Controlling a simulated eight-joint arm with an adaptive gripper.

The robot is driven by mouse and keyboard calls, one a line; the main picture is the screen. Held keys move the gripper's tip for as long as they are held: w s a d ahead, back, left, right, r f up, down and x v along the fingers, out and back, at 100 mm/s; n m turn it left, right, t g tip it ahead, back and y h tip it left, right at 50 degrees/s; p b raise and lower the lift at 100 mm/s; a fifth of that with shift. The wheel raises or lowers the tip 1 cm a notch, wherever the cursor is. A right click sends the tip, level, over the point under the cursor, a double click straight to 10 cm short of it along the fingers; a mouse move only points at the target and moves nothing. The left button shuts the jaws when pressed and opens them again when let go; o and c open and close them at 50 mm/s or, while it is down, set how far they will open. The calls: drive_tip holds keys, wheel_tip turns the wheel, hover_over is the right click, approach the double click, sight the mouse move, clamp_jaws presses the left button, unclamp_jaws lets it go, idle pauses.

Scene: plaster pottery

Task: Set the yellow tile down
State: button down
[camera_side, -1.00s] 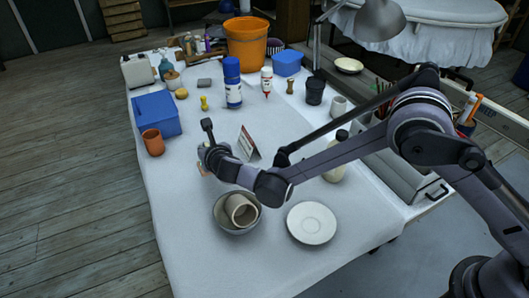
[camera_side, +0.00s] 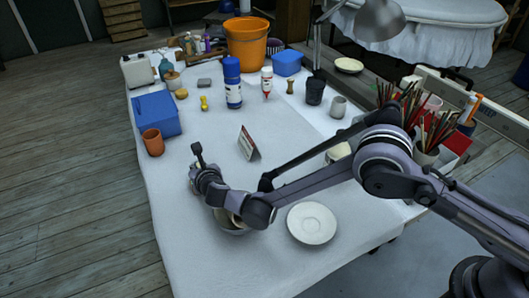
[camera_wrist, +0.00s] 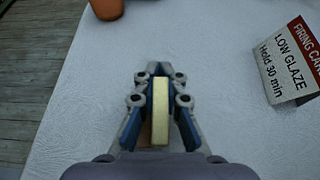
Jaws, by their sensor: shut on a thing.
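The yellow tile (camera_wrist: 160,112) stands on edge between the blue-padded fingers of my gripper (camera_wrist: 160,80) in the wrist view. My gripper is shut on it. In the side view my gripper (camera_side: 194,184) hangs low over the left part of the white-covered table (camera_side: 180,245), and the tile is mostly hidden by it. I cannot tell whether the tile touches the table. A brownish patch shows beside the tile's lower end in the wrist view, too hidden to identify.
A grey bowl (camera_side: 232,231) is partly hidden under my arm, with a white saucer (camera_side: 312,223) to its right. A folded firing card (camera_side: 249,143) stands behind my gripper. A terracotta pot (camera_side: 153,142) and blue box (camera_side: 156,113) stand at back left. The front cloth is clear.

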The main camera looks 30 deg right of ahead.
drive_tip(key=shift+f, duration=0.15)
drive_tip(key=c, duration=1.4)
unclamp_jaws()
drive_tip(key=shift+c, duration=0.2)
